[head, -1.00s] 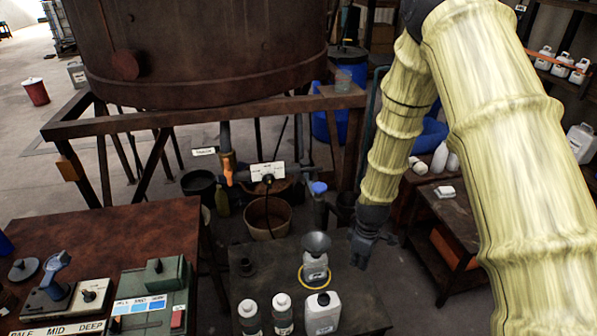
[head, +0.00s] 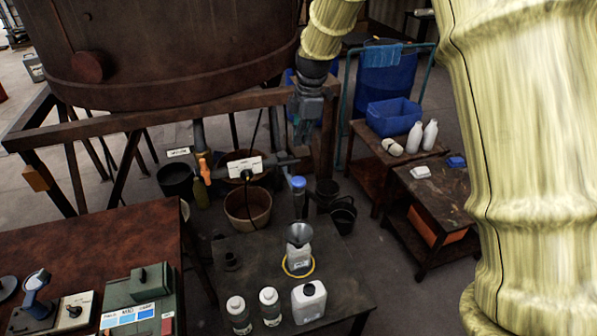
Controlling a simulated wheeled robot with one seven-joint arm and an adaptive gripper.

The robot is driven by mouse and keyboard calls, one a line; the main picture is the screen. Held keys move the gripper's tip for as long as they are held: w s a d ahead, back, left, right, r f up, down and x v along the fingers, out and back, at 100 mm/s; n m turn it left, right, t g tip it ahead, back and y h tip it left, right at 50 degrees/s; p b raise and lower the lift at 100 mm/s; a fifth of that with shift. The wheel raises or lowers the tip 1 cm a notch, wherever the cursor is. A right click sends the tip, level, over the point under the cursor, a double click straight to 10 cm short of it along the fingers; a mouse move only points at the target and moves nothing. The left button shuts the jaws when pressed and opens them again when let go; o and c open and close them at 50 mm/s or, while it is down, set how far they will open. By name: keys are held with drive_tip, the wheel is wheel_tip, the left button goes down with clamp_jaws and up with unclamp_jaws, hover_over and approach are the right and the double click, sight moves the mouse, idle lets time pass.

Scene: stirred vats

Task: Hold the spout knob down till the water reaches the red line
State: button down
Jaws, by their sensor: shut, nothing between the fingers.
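The spout knob (head: 298,183) is a blue cap on top of a grey upright spout (head: 300,205), past the far edge of the small dark table. A white bottle (head: 298,258) with a grey funnel (head: 300,235) in its mouth stands on that table just below the spout, with a yellow ring around its base. The water and a red line cannot be made out. My gripper (head: 302,140) is shut and empty, pointing down above the blue knob in the picture, apart from it. Its fingertips are small and dark here.
Three more bottles stand at the front of the dark table (head: 225,305). A large rusty vat (head: 160,50) on a brown frame (head: 130,122) is behind and left. A reddish bench (head: 90,250) with devices is left.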

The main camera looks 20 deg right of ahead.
drive_tip(key=shift+a, duration=0.25)
drive_tip(key=shift+f, duration=0.15)
drive_tip(key=p, duration=0.6)
approach(295, 181)
drive_tip(key=f, duration=0.6)
drive_tip(key=shift+w+a+f, duration=0.3)
drive_tip(key=shift+a, duration=0.05)
drive_tip(key=shift+f, duration=0.1)
